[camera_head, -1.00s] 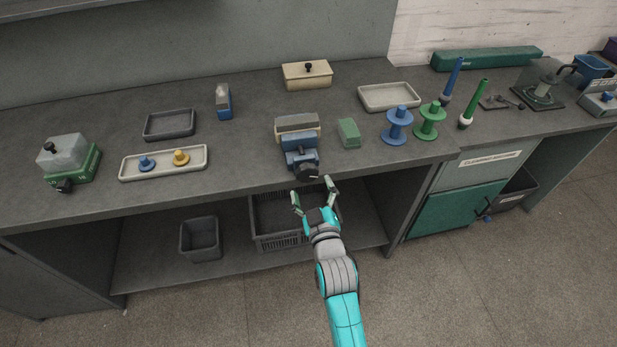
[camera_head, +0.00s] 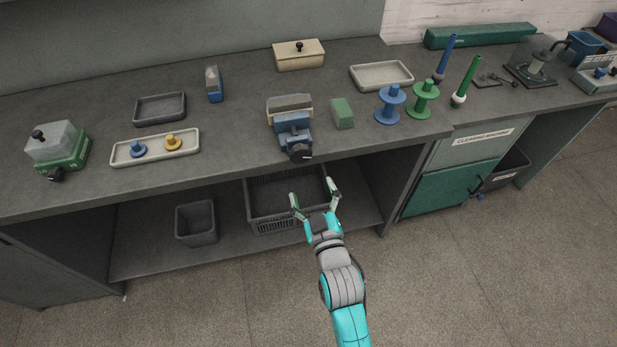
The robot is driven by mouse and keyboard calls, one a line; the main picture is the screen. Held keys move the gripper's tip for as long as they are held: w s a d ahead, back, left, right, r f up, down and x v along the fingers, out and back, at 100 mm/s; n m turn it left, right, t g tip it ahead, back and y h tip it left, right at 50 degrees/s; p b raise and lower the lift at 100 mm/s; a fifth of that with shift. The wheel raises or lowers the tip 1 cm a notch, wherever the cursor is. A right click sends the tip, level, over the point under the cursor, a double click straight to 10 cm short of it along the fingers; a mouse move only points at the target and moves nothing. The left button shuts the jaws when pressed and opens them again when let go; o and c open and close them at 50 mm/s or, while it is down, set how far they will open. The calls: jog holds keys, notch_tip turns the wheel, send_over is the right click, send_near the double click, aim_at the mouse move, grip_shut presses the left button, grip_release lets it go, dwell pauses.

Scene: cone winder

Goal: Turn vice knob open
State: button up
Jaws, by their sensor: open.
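The vice (camera_head: 293,125) is a blue body with grey and cream jaws. It stands at the front edge of the dark workbench. Its black knob (camera_head: 301,153) faces forward at the bench edge. My gripper (camera_head: 312,197) is open and empty. It is in front of the bench and appears below the knob in the picture, apart from it. The fingers point toward the bench. Whether anything sits between the vice jaws is hard to tell.
A green block (camera_head: 342,113) is right of the vice, with a blue spool (camera_head: 391,104) and a green spool (camera_head: 423,99) beyond. A cream tray (camera_head: 155,148) lies left. A dark crate (camera_head: 284,198) sits on the lower shelf. The floor in front is clear.

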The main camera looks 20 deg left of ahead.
aim_at(301, 157)
jog(key=w+a+m, duration=0.1)
jog(key=w+a, duration=0.1)
jog(key=w, duration=0.1)
jog(key=w+a+m, duration=0.2)
jog(key=w, duration=0.1)
jog(key=w+a+m, duration=0.2)
jog(key=w, duration=0.1)
jog(key=shift+w+a, duration=0.3)
jog(key=shift+w, duration=0.05)
jog(key=shift+c, duration=0.2)
jog(key=c, duration=1.1)
